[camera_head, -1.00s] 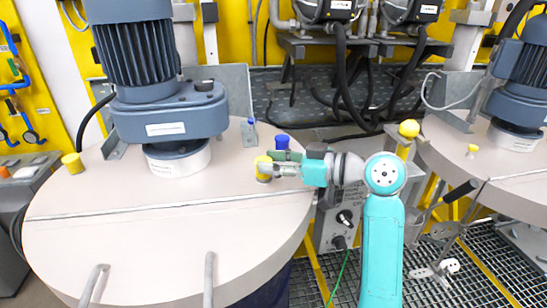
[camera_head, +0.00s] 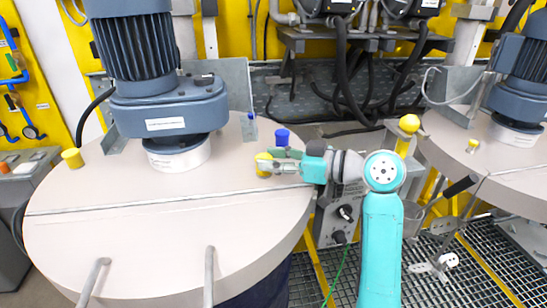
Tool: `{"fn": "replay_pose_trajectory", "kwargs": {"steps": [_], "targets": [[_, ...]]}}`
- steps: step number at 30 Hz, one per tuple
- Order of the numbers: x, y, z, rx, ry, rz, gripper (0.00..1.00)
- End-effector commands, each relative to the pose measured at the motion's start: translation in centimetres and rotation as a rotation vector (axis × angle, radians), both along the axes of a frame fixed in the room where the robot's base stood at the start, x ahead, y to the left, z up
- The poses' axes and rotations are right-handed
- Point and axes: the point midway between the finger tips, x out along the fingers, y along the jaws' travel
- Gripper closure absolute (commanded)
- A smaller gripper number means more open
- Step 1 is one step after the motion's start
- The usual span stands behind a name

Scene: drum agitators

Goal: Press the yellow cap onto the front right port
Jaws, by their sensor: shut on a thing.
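The yellow cap (camera_head: 263,161) is at the right side of the near drum's lid, just right of the motor base. My gripper (camera_head: 267,166) reaches in from the right, lying almost level, and is shut on the cap. Its fingers cover part of the cap's side. The port under or beside the cap is hidden, so I cannot tell whether the cap is seated on it or held just above. A blue cap (camera_head: 282,136) stands just behind my gripper. Another yellow cap (camera_head: 72,158) stands at the lid's far left edge.
The large blue-grey agitator motor (camera_head: 165,110) stands on the drum lid (camera_head: 130,240), left of my gripper. Two grey handles (camera_head: 209,275) rise at the front. A grey control box (camera_head: 342,215) is below my arm. A second drum (camera_head: 510,175) stands at right.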

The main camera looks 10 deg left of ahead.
Motion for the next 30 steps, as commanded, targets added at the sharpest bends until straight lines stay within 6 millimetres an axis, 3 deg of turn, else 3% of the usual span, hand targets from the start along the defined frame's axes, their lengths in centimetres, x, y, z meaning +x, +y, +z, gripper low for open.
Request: {"fn": "replay_pose_trajectory", "kwargs": {"steps": [17,23,30], "targets": [[0.0,0.0,-0.7,0.0,0.002,0.0,0.76],[0.0,0.0,-1.0,-0.002,0.005,0.0,0.87],[0.0,0.0,-1.1,-0.003,0.007,0.001,0.88]]}}
